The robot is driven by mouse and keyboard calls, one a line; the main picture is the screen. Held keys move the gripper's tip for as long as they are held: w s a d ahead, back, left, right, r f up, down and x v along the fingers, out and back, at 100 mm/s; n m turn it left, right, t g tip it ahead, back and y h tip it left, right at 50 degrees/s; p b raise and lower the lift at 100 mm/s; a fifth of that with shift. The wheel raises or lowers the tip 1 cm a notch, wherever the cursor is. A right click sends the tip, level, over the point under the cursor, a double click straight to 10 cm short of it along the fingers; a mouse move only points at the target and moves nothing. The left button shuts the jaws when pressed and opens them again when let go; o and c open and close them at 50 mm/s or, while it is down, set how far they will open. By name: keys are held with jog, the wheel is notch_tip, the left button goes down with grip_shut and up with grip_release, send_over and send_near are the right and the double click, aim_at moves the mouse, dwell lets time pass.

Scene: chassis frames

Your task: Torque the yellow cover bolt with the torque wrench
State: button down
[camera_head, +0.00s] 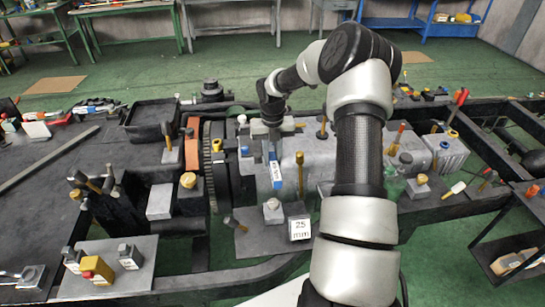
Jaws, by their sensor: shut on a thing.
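My gripper (268,132) is at the centre, above the grey gearbox housing (322,152), pointing down. It is shut on a slim blue-handled tool (277,174), which looks like the torque wrench; its grip is small and partly hidden. Several yellow-headed parts stand nearby: a tall bolt (300,172) just right of the tool, one beside the toothed ring (216,146), and a short yellow cap (188,180) further left. I cannot tell which is the cover bolt, or whether the tool touches one.
A black tray (152,122) sits at the left. A "25 mm" block (299,228) stands in front of the housing. A grey plate (108,268) at front left carries labelled blocks. A red-handled tool (458,103) stands upright at right. My arm hides part of the housing.

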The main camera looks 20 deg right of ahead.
jog(key=shift+f, duration=0.7)
dwell(1.3)
dwell(0.4)
